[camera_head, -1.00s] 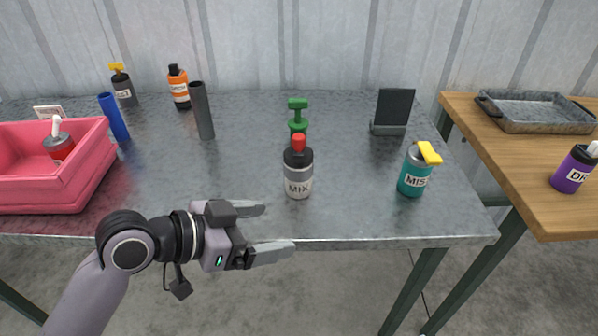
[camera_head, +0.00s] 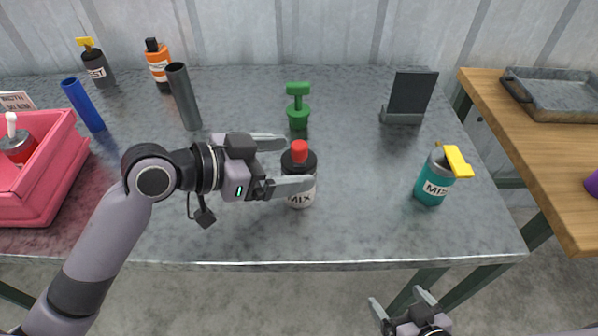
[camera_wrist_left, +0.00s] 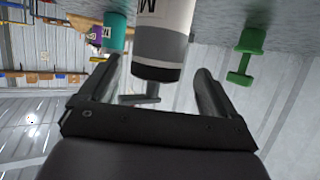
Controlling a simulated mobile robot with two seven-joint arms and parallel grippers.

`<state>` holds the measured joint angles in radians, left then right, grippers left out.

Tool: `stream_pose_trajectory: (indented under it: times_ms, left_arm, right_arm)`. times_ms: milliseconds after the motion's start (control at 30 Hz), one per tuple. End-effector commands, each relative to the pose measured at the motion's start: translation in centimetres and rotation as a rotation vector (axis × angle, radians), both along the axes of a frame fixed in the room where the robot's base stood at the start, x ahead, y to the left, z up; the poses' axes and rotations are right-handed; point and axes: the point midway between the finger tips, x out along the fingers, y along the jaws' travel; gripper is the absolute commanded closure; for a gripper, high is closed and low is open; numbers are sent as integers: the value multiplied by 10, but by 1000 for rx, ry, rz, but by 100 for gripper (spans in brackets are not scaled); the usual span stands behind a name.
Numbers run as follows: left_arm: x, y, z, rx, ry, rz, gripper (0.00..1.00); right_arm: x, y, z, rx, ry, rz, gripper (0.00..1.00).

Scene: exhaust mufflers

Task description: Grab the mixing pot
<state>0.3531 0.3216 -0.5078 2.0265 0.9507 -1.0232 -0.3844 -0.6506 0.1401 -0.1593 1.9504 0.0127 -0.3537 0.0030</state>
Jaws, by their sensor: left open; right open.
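The mixing pot (camera_head: 299,199) is a grey bottle with a black top, a red cap and a white label reading MIX. It stands upright on the grey table near its front edge. My left gripper (camera_head: 299,162) is open at it, one finger on the far side and one crossing its near side. In the left wrist view the pot (camera_wrist_left: 163,45) appears upside down between the two fingertips, with no clear contact on either side. My right gripper (camera_head: 398,297) is open and empty at the bottom edge, below the table's front edge.
A green plunger-like object (camera_head: 298,115) stands behind the pot. A teal MIS bottle (camera_head: 432,188) with a yellow top and a black stand (camera_head: 408,98) are to the right. A dark tube (camera_head: 184,98), a blue tube (camera_head: 83,105) and a pink bin (camera_head: 55,180) are to the left.

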Motion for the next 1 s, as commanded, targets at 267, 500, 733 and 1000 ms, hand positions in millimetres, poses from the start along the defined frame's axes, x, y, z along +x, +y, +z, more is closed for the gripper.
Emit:
stream_pose_trajectory:
  times_ms: [267, 500, 733, 1000]
  left_arm:
    - [10, -31, -18, -1, 4, 1, 9]
    - [15, -40, -23, 1, 2, 0, 9]
    - [15, -40, -23, 1, 2, 0, 35]
    - [15, -40, -22, 0, 1, 0, 69]
  right_arm:
    - [-1, 0, 3, -1, 3, 0, 5]
    - [-1, 0, 4, -1, 3, 0, 5]
    - [-1, 0, 4, -1, 3, 0, 5]
    - [0, 0, 4, 0, 2, 0, 5]
